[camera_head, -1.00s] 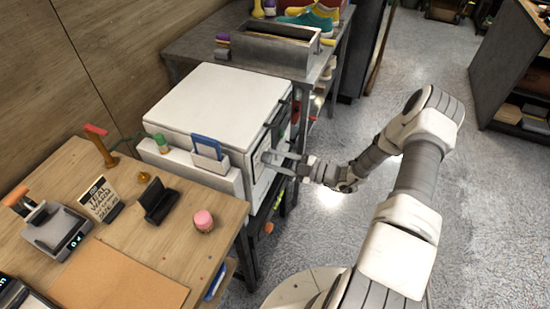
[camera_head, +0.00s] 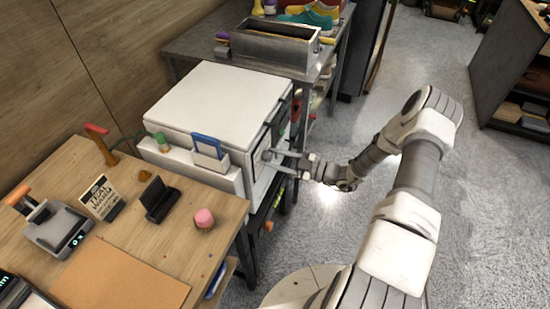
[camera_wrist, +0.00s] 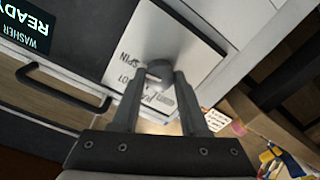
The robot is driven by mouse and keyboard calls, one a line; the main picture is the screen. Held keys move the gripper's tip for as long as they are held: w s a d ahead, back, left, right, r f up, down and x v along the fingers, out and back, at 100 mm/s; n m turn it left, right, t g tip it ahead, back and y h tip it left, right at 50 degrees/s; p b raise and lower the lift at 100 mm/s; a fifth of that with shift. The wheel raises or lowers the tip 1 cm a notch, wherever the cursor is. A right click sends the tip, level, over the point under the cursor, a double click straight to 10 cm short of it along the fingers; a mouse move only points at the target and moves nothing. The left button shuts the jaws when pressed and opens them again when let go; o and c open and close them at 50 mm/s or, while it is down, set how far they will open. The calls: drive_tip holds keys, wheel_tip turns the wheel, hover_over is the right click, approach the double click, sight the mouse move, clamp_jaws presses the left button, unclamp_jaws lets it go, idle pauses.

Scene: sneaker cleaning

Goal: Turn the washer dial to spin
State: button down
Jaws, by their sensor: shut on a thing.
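The washer (camera_head: 232,95) is a white box in the head view, and its front faces right toward my arm. In the wrist view its pale label plate (camera_wrist: 195,45) carries the words SPIN and HOT, and another label is partly covered. A grey dial (camera_wrist: 163,45) stands out from this plate. My gripper (camera_wrist: 160,75) is shut on the dial, with one finger on each side. In the head view my gripper (camera_head: 272,158) meets the washer's front from the right. The dial's pointer cannot be made out.
A dark display (camera_wrist: 24,28) reads READY and WASHER, beside a black handle (camera_wrist: 62,88). A wooden table (camera_head: 150,240) with small tools stands at the near left. A metal bench (camera_head: 190,45) with shoes is behind the washer.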

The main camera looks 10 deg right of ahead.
drive_tip(key=shift+c, duration=2.1)
unclamp_jaws()
drive_tip(key=shift+d, duration=0.1)
drive_tip(key=b+v, duration=0.1)
drive_tip(key=v, duration=1.6)
drive_tip(key=shift+s, duration=0.2)
